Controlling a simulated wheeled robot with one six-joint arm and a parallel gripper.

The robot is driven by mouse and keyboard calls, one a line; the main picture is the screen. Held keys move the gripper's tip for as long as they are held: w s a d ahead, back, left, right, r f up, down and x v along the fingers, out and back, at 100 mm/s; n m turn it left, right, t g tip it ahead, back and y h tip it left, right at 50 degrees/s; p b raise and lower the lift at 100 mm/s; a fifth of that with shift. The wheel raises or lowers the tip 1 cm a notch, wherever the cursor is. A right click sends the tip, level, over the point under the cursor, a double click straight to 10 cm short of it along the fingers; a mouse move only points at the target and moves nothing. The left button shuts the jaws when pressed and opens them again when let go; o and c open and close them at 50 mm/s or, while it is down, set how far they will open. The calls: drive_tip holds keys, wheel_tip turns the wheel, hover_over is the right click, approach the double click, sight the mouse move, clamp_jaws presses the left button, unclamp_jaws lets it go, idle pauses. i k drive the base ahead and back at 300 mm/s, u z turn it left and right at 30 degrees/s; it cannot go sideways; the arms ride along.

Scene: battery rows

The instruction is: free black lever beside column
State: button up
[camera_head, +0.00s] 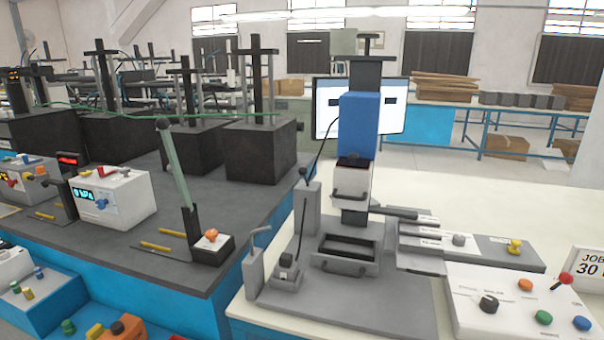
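A press-like machine stands on the white bench, with a blue block (358,125) on its dark column (368,70). A short black lever (400,213) sticks out to the right from the column's lower part, roughly level. Left of the column, a thin black rod (318,155) slants up from a small black knob (303,172) above a grey post (306,210). I cannot tell which of these the task means, or whether either is held or blocked. My gripper is not in view.
Right of the press are a grey box with a yellow knob (514,247) and a control panel (480,312) with a red-knobbed stick (566,279). Another lever (175,165) stands on the grey bench at left. The white bench behind the press looks clear.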

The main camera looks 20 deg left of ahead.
sight(303, 171)
drive_tip(key=z, duration=1.65)
drive_tip(key=k, duration=0.85)
drive_tip(key=u, duration=1.75)
drive_tip(key=i, duration=1)
drive_tip(key=z, duration=0.05)
